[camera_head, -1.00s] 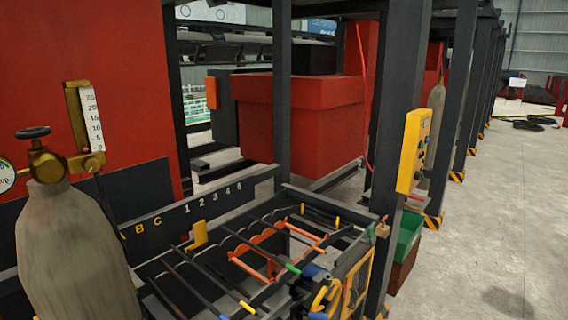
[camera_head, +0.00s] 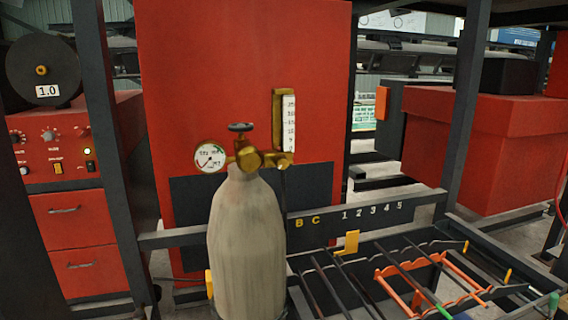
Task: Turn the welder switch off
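The welder (camera_head: 60,150) is a red cabinet at the left in the head view, with a control panel on its front. The panel carries several knobs, a yellow switch (camera_head: 58,168) and a small lit lamp (camera_head: 91,166) at its right end. I cannot tell the switch's position at this size. A dark post partly covers the cabinet's right side. Neither of my grippers is in view.
A grey gas cylinder (camera_head: 246,245) with a gauge (camera_head: 210,157) and brass valve stands in front, right of the welder. A rack with rods (camera_head: 400,270) lies at lower right. A spool marked 1.0 (camera_head: 43,70) sits on the welder. Dark posts frame the area.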

